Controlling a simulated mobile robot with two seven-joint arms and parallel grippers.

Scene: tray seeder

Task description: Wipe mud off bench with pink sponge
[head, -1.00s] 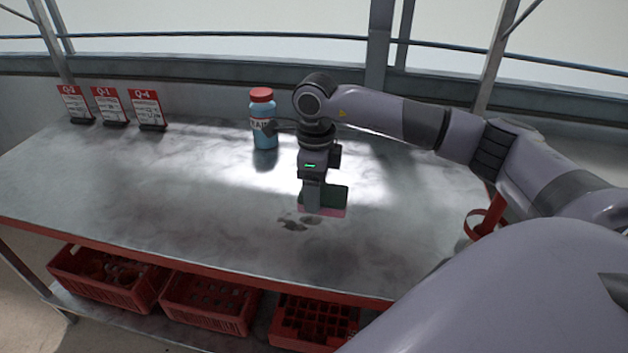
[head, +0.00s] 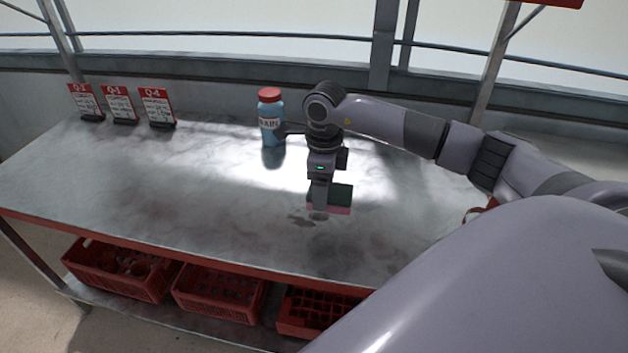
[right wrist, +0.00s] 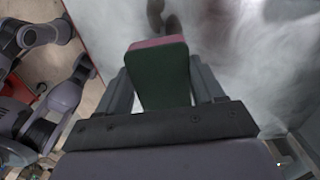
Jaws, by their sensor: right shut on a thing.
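The sponge (head: 341,196) is pink below with a dark green top layer. My right gripper (head: 319,200) is shut on it and holds it low over the bench, pink side down; I cannot tell whether it touches. The right wrist view shows the sponge (right wrist: 160,75) between the two fingers. Brown mud spots (head: 301,219) lie on the grey bench top (head: 180,190), just left of and in front of the sponge. Two dark mud spots (right wrist: 157,16) also show beyond the sponge in the right wrist view. My left gripper is not in the head view.
A blue bottle with a red cap (head: 270,118) stands behind and left of the gripper. Several red-topped sign cards (head: 157,108) stand at the back left. Red crates (head: 218,293) sit on the lower shelf. The bench's left half is clear.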

